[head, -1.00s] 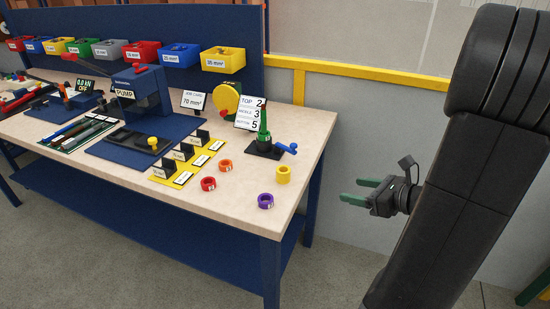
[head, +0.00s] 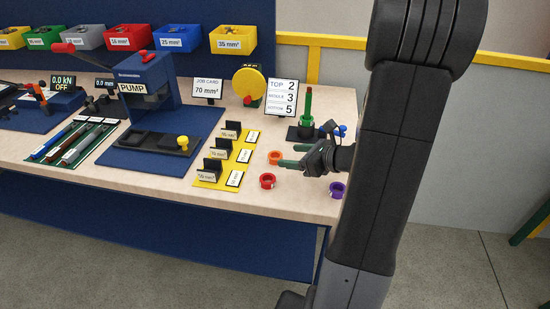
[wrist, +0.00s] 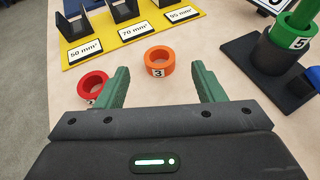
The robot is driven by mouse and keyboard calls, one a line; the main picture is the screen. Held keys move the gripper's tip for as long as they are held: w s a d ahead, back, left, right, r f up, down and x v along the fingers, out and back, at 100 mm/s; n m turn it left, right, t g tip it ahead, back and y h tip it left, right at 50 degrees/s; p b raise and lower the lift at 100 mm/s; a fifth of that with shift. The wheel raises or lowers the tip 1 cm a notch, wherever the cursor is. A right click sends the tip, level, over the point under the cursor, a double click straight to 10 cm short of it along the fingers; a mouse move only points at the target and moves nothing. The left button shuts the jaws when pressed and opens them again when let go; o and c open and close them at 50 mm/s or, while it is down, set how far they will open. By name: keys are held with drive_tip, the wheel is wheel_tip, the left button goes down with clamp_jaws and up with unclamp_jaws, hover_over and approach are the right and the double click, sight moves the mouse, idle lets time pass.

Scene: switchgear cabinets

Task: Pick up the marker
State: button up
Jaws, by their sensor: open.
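The ring-shaped markers lie on the table. The orange marker (head: 274,159), numbered 3, is in the wrist view (wrist: 169,68), centred across the gap between my fingertips; whether it is between or just beyond them is unclear. The red marker (head: 267,182) is at the left in the wrist view (wrist: 92,82), partly hidden by my left finger. The purple marker (head: 337,190) is partly hidden by my arm. A green marker (wrist: 298,40), numbered 5, is on the post stand at the upper right. My gripper (head: 287,156) is open and empty, with green fingers.
A yellow board (head: 238,158) with labelled black holders lies left of the markers. The black-based stand (head: 303,132) is close behind my gripper. A card (head: 282,98) reads top 2, middle 3, bottom 5. The blue press (head: 148,95) stands further left. Bare tabletop surrounds the orange marker.

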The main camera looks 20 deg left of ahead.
sight(271, 155)
drive_tip(key=x, duration=0.5)
drive_tip(key=shift+a+f, duration=0.25)
drive_tip(key=shift+a, duration=0.05)
drive_tip(key=c, duration=1)
